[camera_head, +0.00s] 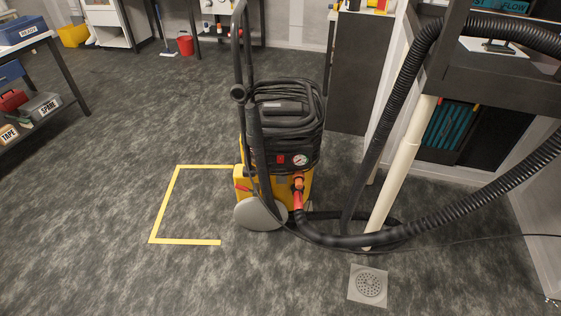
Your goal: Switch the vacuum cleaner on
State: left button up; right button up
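The vacuum cleaner (275,165) stands upright on the floor in the middle of the head view. It has a yellow body, a black top wrapped in coiled cable, a tall handle at its left and a grey wheel (261,212). A small red switch (281,159) and a round gauge (300,160) sit on its black front panel. The switch is too small to tell its position. A black ribbed hose (440,222) joins the body at a red and orange connector (298,192). Neither of my grippers is in view.
Yellow tape (176,196) marks a corner on the floor to the left. A cream pipe (400,170) and a dark bench (500,85) stand at the right, with hose looping over. A floor drain (368,285) lies in front. The floor at left and front is clear.

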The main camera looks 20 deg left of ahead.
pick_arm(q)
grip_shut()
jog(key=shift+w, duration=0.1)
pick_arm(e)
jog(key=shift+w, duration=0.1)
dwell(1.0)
